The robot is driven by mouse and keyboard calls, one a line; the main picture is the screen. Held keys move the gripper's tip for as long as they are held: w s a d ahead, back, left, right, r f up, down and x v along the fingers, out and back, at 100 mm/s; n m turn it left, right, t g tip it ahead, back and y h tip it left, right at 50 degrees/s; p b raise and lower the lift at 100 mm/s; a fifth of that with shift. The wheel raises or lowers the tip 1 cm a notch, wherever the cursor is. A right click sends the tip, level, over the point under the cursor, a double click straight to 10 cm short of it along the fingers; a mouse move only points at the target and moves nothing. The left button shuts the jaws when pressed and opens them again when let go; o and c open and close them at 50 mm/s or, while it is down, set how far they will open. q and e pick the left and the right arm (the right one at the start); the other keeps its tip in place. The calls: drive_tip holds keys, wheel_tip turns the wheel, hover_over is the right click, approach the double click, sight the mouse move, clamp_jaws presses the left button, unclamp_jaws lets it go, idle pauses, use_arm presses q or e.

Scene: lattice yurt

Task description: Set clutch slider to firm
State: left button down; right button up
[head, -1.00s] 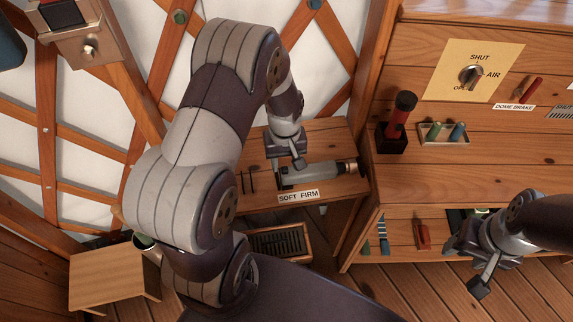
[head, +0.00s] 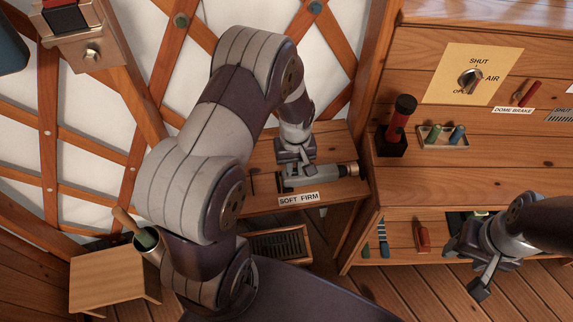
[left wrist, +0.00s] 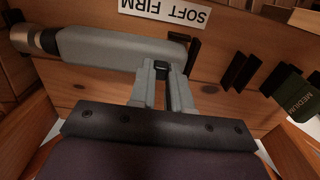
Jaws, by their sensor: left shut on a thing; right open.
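A grey cylindrical tool with a copper-coloured end (head: 335,172) lies on a small wooden table, also seen in the left wrist view (left wrist: 110,48). The SOFT FIRM label (head: 299,199) is on the table's front edge, with FIRM on the right in the head view. My left gripper (head: 299,165) is at the tool's left part, its fingers (left wrist: 161,75) closed on a small dark piece, seemingly the clutch slider (left wrist: 161,68). The fingers mostly hide it, so its exact setting is unclear. My right gripper (head: 477,272) is open and empty by the lower shelf.
Dark upright posts (left wrist: 240,71) and a block marked MEDIUM (left wrist: 292,92) stand near the tool. A slatted crate (head: 280,246) is below the table.

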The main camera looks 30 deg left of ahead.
sight(295, 169)
use_arm(q)
drive_tip(key=c, duration=1)
unclamp_jaws()
drive_tip(key=shift+c, duration=0.2)
wheel_tip(295, 169, up, 13)
drive_tip(key=p, duration=0.1)
drive_tip(key=shift+f+p, duration=0.15)
drive_tip(key=shift+p, duration=0.15)
drive_tip(key=s+d+r+m+t+p, duration=0.1)
drive_tip(key=s+d+r+m+p, duration=0.2)
drive_tip(key=s+r+m+p, duration=0.4)
drive_tip(key=s+r+p, duration=0.2)
drive_tip(key=s+r, duration=0.1)
drive_tip(key=r, duration=0.2)
drive_tip(key=shift+s+d+r+m, duration=0.2)
drive_tip(key=shift+s+d+m, duration=0.1)
drive_tip(key=shift+s+d, duration=0.1)
